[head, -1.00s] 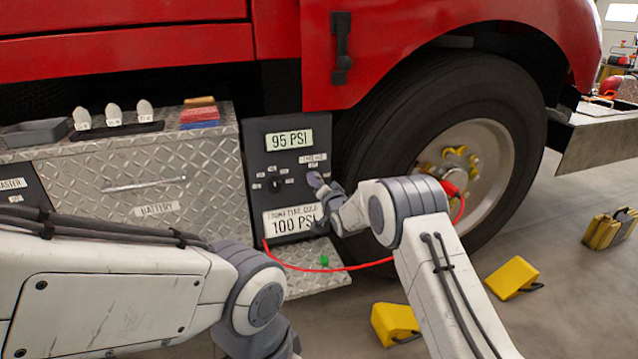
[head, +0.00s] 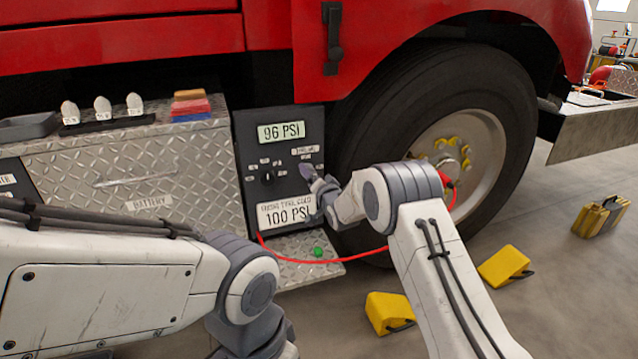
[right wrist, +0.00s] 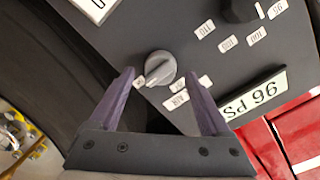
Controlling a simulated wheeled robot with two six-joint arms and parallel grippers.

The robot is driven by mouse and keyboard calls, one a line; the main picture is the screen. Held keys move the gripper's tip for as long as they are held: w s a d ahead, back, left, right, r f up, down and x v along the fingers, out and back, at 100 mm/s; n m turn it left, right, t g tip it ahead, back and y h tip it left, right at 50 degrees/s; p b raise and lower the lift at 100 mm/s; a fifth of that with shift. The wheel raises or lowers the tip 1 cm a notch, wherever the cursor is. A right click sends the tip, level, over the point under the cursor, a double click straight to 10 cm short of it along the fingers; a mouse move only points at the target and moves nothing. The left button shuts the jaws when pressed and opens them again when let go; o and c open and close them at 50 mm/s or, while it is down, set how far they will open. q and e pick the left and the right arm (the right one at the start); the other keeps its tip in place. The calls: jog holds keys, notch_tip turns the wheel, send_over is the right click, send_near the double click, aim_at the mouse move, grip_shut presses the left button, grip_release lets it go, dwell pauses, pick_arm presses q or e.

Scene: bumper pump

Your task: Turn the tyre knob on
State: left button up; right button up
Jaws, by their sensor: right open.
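The control panel (head: 244,150) carries a display reading 96 PSI (head: 281,131) and a placard reading 100 PSI (head: 285,213). In the right wrist view a round grey knob (right wrist: 161,66) sits on the panel, its pointer line towards a small label (right wrist: 139,82) at lower left. In the head view my right gripper (head: 306,176) hides the knob. My left gripper is out of view.
A dark selector knob (head: 267,177) sits left on the panel. A red hose (head: 340,262) runs from the panel to the wheel (head: 360,150). A green button (head: 318,251) is on the step below. Yellow chocks (head: 388,313) (head: 504,266) lie on the floor.

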jog(key=p+v, duration=0.1)
jog(key=v, duration=0.8)
jog(key=shift+s, duration=0.2)
jog(key=s+a+r+n+g+h, duration=0.1)
jog(key=s+a+n+g, duration=0.25)
jog(key=s, duration=0.55)
jog(key=s+a+r+n+g, duration=0.1)
jog(key=s+a+n+g, duration=0.2)
jog(key=s, duration=0.5)
jog(key=s+d+n+g+h, duration=0.1)
jog(key=s+d+n+g, duration=0.15)
jog(key=s, duration=0.85)
jog(key=s+d+n+g+h, duration=0.1)
jog(key=s+d+n+g, duration=0.2)
jog(key=s, duration=0.8)
jog(key=s+d+n+g+h, duration=0.1)
jog(key=s+d+g, duration=0.25)
jog(key=s, duration=0.65)
notch_tip(320, 180, up, 30)
jog(key=p, duration=3)
jog(key=shift+a+g, duration=0.35)
jog(key=shift+a, duration=0.1)
